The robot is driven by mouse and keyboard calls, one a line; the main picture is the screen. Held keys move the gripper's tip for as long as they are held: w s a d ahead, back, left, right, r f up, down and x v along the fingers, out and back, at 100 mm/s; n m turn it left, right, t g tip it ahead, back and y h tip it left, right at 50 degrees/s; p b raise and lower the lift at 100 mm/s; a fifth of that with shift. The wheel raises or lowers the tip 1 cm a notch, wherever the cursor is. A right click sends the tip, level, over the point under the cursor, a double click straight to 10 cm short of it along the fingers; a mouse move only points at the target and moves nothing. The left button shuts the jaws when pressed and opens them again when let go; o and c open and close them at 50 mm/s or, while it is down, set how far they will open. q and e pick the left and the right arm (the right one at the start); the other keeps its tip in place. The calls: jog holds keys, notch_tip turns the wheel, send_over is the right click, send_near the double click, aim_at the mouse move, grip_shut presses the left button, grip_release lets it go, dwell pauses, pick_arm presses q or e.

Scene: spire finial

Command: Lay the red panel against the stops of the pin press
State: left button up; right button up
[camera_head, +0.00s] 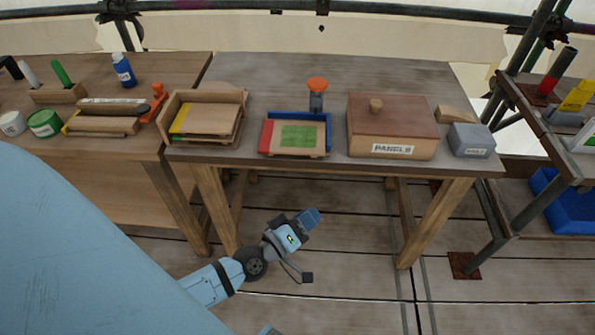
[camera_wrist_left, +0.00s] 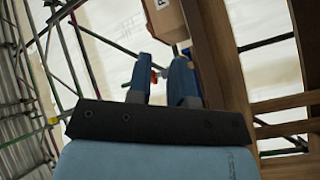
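The pin press appears to be the low wooden bed (camera_head: 297,155) at mid table. It has blue stops (camera_head: 298,116) along its back and right sides and an orange-knobbed post (camera_head: 317,88) behind. A green patch (camera_head: 299,136) lies on it, with a red strip (camera_head: 266,136) at its left edge. I cannot tell whether this strip is part of the red panel; no full red panel shows. My left gripper (camera_head: 308,219) is below and in front of the table, away from the press. In the left wrist view its fingers (camera_wrist_left: 160,85) stand apart, empty. My right gripper is not in view.
A lidded wooden box (camera_head: 392,127) labelled PANELS stands right of the press, beside a grey block (camera_head: 471,140). A wooden tray (camera_head: 207,117) with a yellow strip stands left. The table's front edge (camera_head: 345,165) lies above my left gripper. A side bench (camera_head: 90,145) holds tools.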

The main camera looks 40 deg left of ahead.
pick_arm(q)
jog(key=s+d+f+m+g, duration=0.4)
jog(key=s+f+m+g, duration=0.3)
jog(key=s+f+m, duration=0.2)
jog(key=shift+s+f+m+y, duration=0.25)
jog(key=shift+f+m+y, duration=0.15)
jog(key=shift+m, duration=0.4)
